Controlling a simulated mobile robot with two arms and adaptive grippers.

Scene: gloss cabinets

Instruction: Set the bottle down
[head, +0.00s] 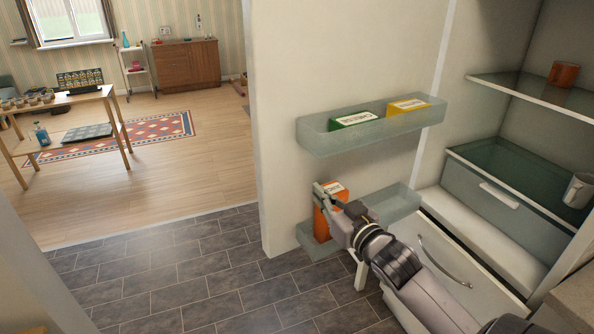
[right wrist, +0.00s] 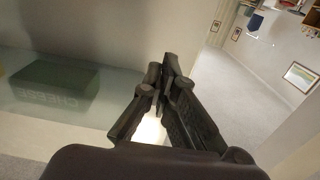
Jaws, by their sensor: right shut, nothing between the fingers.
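My right gripper (head: 328,196) is in front of the fridge door's lower shelf (head: 396,206), shut and empty. It partly covers an orange carton (head: 322,222) that stands upright in that shelf; I cannot tell whether they touch. In the right wrist view, the gripper's fingers (right wrist: 168,72) are closed together, with nothing visible between them. No bottle is at the gripper. A small blue bottle (head: 41,134) stands upright on the low bench far left, and a teal bottle (head: 126,42) is on the white cart. My left gripper is out of view.
The upper door shelf (head: 318,140) holds a green box (head: 353,119) and a yellow box (head: 408,106). A green box lettered CHEESE (right wrist: 55,82) shows in the right wrist view. A drawer with a curved handle (head: 445,262) is beside my right arm. The tiled floor (head: 190,275) is clear.

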